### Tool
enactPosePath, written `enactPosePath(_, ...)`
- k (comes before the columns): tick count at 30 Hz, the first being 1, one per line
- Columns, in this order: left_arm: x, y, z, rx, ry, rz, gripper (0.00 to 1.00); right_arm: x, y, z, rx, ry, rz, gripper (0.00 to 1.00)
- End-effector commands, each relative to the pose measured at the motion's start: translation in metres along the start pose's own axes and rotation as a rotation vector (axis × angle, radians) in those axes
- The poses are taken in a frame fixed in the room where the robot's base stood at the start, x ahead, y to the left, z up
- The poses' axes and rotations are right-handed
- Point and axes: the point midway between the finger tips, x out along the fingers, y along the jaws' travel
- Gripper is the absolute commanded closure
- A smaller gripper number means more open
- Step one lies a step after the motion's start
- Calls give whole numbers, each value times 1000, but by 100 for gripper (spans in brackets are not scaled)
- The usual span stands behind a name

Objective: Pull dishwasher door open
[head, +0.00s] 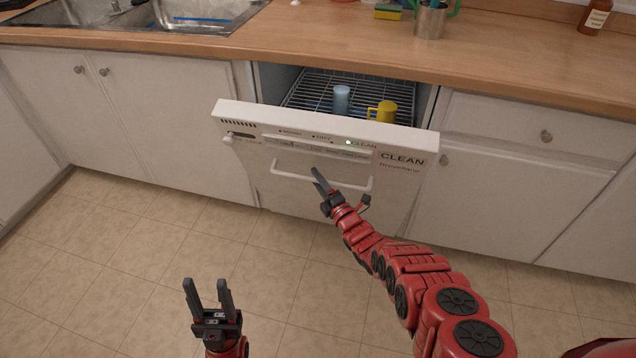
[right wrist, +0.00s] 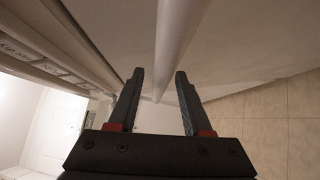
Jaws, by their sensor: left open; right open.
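The white dishwasher door (head: 250,165) is tilted partly open, its top edge leaning out from the counter. A white bar handle (head: 295,174) runs across its front. My right gripper (head: 318,180) is open at the middle of the handle in the head view. In the right wrist view the handle (right wrist: 178,45) runs lengthwise just beyond and between the open fingertips (right wrist: 160,75); I cannot tell whether they touch it. My left gripper (head: 207,290) is open and empty, low over the floor, away from the door.
Inside the dishwasher, a wire rack (head: 310,92) holds a blue cup (head: 341,99) and a yellow mug (head: 385,111). White cabinets (head: 165,115) flank it under the wooden counter (head: 300,40). The tiled floor (head: 120,260) in front is clear.

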Motion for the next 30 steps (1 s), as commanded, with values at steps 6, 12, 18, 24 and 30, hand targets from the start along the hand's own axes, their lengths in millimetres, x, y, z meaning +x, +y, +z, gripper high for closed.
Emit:
enactPosePath(6,0,0,0,0,0,0,50,0,0,0,0,0,-1,54)
enactPosePath(12,0,0,0,0,0,0,50,0,0,0,0,0,-1,90)
enactPosePath(18,0,0,0,0,0,0,50,0,0,0,0,0,-1,100)
enactPosePath(24,0,0,0,0,0,0,50,0,0,0,0,0,-1,100)
enactPosePath(30,0,0,0,0,0,0,50,-1,0,0,0,0,-1,100)
